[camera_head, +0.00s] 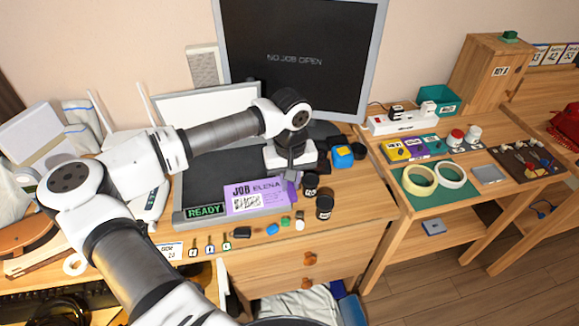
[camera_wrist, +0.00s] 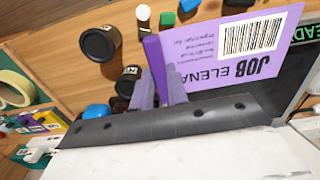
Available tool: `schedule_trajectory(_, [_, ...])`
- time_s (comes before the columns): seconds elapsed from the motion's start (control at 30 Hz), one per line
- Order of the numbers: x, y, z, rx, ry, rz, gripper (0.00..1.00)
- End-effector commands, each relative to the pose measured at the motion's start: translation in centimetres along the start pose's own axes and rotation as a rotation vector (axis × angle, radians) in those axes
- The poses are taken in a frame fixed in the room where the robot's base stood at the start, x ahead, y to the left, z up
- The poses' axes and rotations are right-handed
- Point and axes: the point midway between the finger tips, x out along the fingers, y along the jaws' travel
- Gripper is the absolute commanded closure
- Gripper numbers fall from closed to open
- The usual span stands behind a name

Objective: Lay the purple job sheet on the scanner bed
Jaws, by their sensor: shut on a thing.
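The purple job sheet (camera_head: 268,200), printed "JOB ELENA" with a barcode, lies over the front right part of the dark scanner bed (camera_head: 205,178), beside the green "READY" display (camera_head: 205,210). In the wrist view the sheet (camera_wrist: 205,55) spreads out beside my fingers. My gripper (camera_head: 291,183) is at the sheet's right end, shut on its raised purple strip; the fingers also show in the wrist view (camera_wrist: 158,92). Whether the sheet rests fully flat on the bed cannot be told. My arm hides part of the bed.
Black jars (camera_head: 325,207) stand just right of the sheet. Several small coloured pieces (camera_head: 272,229) lie along the desk's front. The white scanner lid (camera_head: 215,104) stands open behind, below the monitor (camera_head: 300,60). A side table with tape rolls (camera_head: 419,180) is at right.

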Motion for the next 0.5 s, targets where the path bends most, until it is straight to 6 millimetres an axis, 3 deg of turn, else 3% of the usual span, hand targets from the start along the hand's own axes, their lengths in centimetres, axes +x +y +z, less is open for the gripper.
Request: schedule_trajectory(0.5, [0.8, 0.1, -3.9, -0.001, -0.001, 0.001, 1.00])
